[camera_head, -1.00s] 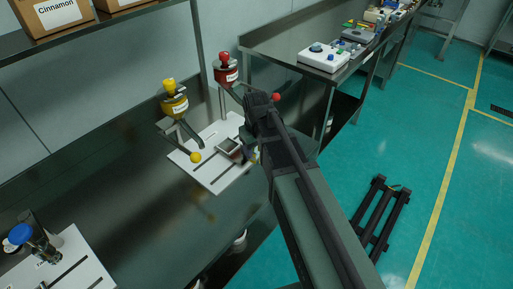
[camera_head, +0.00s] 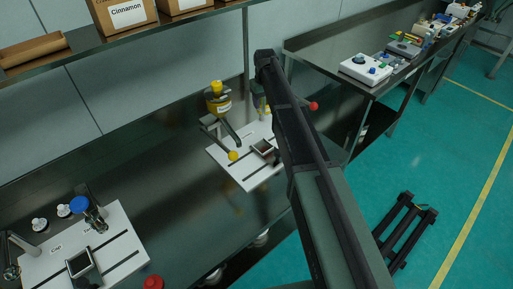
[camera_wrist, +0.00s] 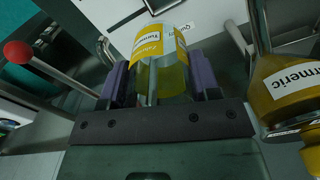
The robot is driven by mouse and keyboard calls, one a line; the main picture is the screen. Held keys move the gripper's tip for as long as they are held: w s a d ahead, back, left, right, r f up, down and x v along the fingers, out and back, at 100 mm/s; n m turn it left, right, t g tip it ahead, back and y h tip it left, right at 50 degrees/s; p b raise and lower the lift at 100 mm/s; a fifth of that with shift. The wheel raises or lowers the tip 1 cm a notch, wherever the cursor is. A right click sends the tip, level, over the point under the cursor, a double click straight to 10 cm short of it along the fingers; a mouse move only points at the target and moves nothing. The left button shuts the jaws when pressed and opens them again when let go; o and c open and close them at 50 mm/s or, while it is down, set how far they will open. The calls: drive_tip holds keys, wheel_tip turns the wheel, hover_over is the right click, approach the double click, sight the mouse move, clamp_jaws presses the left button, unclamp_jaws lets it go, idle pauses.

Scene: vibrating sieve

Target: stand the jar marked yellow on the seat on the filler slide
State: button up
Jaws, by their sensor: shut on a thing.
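My gripper (camera_wrist: 150,85) is shut on a clear glass jar (camera_wrist: 172,78) with a yellow label reading Turmeric. The jar sits between the purple fingers. In the head view, my arm hides most of the gripper and jar. The filler slide is a white board (camera_head: 232,165) on the steel bench, with a dark square seat (camera_head: 263,147) whose middle looks empty. The held jar appears above or behind this seat; the exact gap cannot be told.
A yellow Turmeric hopper (camera_head: 218,104) stands over the board's left side, with a yellow-ball lever (camera_head: 233,156). It is close right of my gripper in the wrist view (camera_wrist: 288,85). A red-ball lever (camera_head: 313,106) is nearby. Another white board (camera_head: 120,240) is at lower left.

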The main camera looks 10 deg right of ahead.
drive_tip(key=shift+f, duration=0.25)
drive_tip(key=b, duration=2.1)
hover_over(263, 147)
drive_tip(key=f, duration=2)
drive_tip(key=shift+w, duration=0.2)
drive_tip(key=shift+r+p, duration=0.25)
drive_tip(key=shift+p, duration=0.25)
drive_tip(key=shift+f, duration=0.25)
drive_tip(key=o, duration=0.9)
drive_tip(key=shift+r, duration=0.1)
wheel_tip(263, 147, up, 12)
drive_tip(key=p, duration=1.2)
drive_tip(key=shift+s+r, duration=0.1)
drive_tip(key=shift+r, duration=0.15)
